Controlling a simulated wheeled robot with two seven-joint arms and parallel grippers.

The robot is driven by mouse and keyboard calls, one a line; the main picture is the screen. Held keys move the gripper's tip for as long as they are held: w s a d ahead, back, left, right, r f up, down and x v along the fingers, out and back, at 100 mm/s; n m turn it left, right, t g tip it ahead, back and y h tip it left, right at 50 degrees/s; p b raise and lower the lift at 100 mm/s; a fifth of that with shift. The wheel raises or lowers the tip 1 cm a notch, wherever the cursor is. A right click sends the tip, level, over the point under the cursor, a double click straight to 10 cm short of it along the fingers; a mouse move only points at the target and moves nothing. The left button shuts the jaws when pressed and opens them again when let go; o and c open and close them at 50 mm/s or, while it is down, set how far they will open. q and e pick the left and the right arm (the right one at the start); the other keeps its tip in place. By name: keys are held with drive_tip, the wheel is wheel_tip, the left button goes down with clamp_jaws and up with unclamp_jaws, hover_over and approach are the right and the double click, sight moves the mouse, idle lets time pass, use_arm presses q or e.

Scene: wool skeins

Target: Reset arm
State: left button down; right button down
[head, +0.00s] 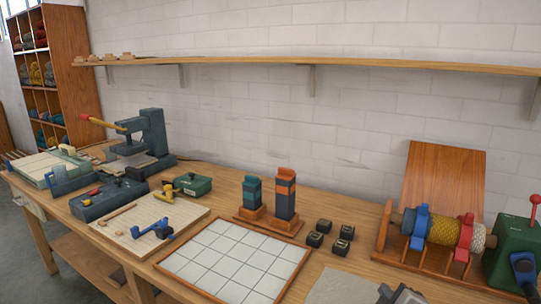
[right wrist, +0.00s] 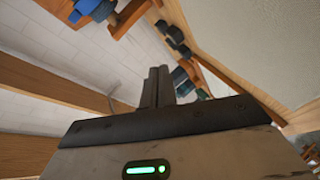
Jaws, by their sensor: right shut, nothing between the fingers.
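My right gripper (head: 402,294) shows only in part at the bottom edge of the head view, over the front of the bench, right of the white tiled board. In the right wrist view its two dark fingers (right wrist: 156,86) are together, with nothing between them. The bench and wall look tilted behind them there. My left gripper is in neither view.
The wooden bench (head: 345,268) holds a tiled board (head: 235,258), two banded towers (head: 285,194), several small black blocks (head: 343,233), a winding device with a yellow roll (head: 443,231) and a green machine (head: 510,245). A press (head: 155,132) stands at left. A shelf (head: 300,62) runs along the wall.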

drive_tip(key=s+a+f+m+g+y, duration=0.1)
drive_tip(key=s+a+f+m+g, duration=0.2)
drive_tip(key=s, duration=0.7)
drive_tip(key=s+f+m+g, duration=0.1)
drive_tip(key=s+m+g, duration=0.25)
drive_tip(key=s, duration=0.65)
drive_tip(key=s+a+f+m+g+y, duration=0.1)
drive_tip(key=s+a+f+m+g, duration=0.2)
drive_tip(key=s, duration=0.7)
drive_tip(key=w+a+f+t+y, duration=0.2)
drive_tip(key=w+f+t, duration=0.3)
drive_tip(key=f, duration=0.3)
drive_tip(key=shift+w+a+f+n, duration=0.4)
drive_tip(key=shift+w+a, duration=0.3)
drive_tip(key=shift+a, duration=0.2)
